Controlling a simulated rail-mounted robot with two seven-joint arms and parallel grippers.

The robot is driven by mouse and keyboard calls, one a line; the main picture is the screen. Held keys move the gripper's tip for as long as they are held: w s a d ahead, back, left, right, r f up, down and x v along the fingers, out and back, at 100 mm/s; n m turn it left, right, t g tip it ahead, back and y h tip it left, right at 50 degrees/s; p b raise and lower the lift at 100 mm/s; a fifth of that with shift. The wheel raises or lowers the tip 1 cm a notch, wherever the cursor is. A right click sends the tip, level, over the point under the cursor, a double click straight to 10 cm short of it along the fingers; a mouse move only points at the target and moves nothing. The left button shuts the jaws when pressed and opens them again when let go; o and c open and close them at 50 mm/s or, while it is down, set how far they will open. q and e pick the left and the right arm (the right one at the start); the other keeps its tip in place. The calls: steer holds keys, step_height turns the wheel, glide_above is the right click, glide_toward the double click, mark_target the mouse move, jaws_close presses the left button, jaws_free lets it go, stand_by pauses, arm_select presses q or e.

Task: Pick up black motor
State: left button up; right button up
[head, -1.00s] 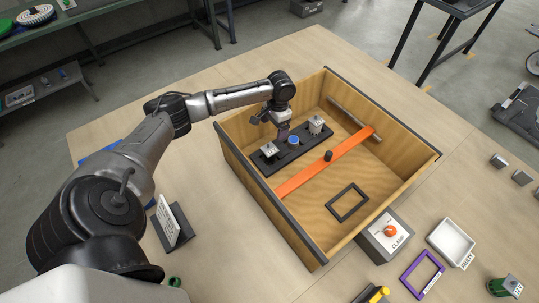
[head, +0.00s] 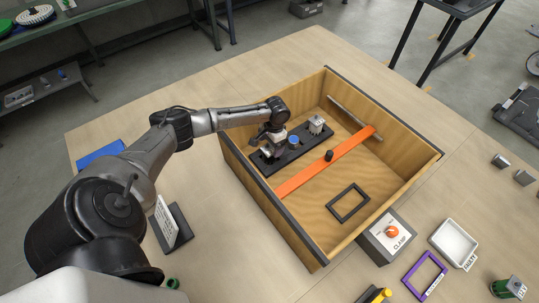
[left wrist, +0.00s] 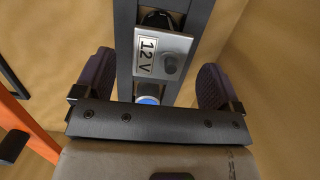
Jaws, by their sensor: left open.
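A black rack (head: 288,158) lies inside the wooden box and holds several parts in a row. At its left end is a part with a silver face labelled 12V (left wrist: 166,56); something black shows at its upper edge, and I cannot tell if it is the black motor. A blue round part (head: 294,140) sits mid-rack, with a silver-topped part (head: 316,124) at the right end. My left gripper (head: 270,143) is open over the left part; in the left wrist view its fingers (left wrist: 156,82) stand either side of that part, apart from it. My right gripper is not visible.
The wooden box (head: 232,165) has high walls around the rack. An orange bar (head: 315,168) with a black knob crosses it, and a black frame (head: 348,202) lies on its floor. A clamp box (head: 386,236), white tray (head: 454,243) and purple frame (head: 425,275) stand outside.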

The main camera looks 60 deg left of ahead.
mark_target(270, 149)
arm_select(q)
steer(key=f, duration=0.3)
steer(key=shift+s+d+f, duration=0.1)
steer(key=shift+s+f, duration=0.15)
steer(key=shift+f, duration=0.15)
steer(key=shift+r, duration=0.1)
steer(key=c, duration=1.5)
steer(key=shift+r, duration=0.1)
steer(key=shift+c, duration=0.2)
steer(key=shift+r, duration=0.5)
step_height(270, 149, up, 3)
steer(key=shift+r, duration=0.2)
steer(key=w+d+r+p, duration=0.1)
steer(key=d+r, duration=0.2)
steer(key=d, duration=0.2)
steer(key=w+d+r, duration=0.2)
steer(key=d+r, duration=0.1)
steer(key=d, duration=0.3)
steer(key=shift+w+r+p, duration=0.2)
steer(key=shift+w+p, duration=0.1)
steer(key=shift+p, duration=0.05)
